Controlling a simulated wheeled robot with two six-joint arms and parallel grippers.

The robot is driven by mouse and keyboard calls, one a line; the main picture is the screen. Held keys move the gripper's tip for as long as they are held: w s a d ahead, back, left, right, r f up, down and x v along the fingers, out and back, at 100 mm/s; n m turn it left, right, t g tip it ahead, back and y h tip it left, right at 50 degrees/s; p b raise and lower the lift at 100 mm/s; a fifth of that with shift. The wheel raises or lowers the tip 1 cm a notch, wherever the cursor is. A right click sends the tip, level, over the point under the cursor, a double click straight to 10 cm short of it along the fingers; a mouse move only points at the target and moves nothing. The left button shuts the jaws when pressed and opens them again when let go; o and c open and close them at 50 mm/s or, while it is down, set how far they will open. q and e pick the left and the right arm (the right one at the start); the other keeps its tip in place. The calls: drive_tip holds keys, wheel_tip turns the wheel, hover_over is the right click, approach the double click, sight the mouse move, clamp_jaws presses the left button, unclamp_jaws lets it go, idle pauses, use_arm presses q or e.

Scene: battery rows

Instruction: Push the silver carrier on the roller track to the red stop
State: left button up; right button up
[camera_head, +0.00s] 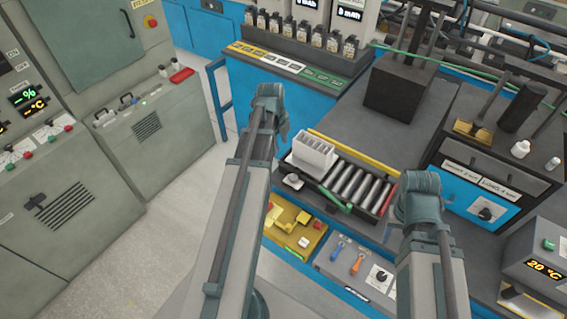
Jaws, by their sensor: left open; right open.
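The silver carrier (314,149), a pale box with slots in its top, stands upright on the left end of the roller track (324,184). Bare grey rollers (357,185) run from it toward the right. The red stop (388,201) is at the track's right end, with a clear gap between it and the carrier. My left arm reaches up left of the track and my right arm ends by the track's right end. Neither arm visibly touches the carrier. The fingers of both grippers are not visible.
A yellow strip (353,153) runs along the track's far side. A green lever (336,200) is at its near side. A dark block (397,88) stands behind. A yellow tray (290,232) and a switch panel (352,262) lie in front. Batteries (302,33) line the back shelf.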

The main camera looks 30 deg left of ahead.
sight(284, 165)
use_arm(q)
drive_tip(key=f+b, duration=0.4)
drive_tip(key=w+f+b, duration=0.1)
drive_tip(key=f+b, duration=0.2)
drive_tip(key=f, duration=0.1)
drive_tip(key=w+f+b, duration=0.1)
drive_tip(key=f+b, duration=0.3)
drive_tip(key=shift+w+d+f+b, duration=0.1)
drive_tip(key=shift+b, duration=0.2)
clamp_jaws()
idle(1.0)
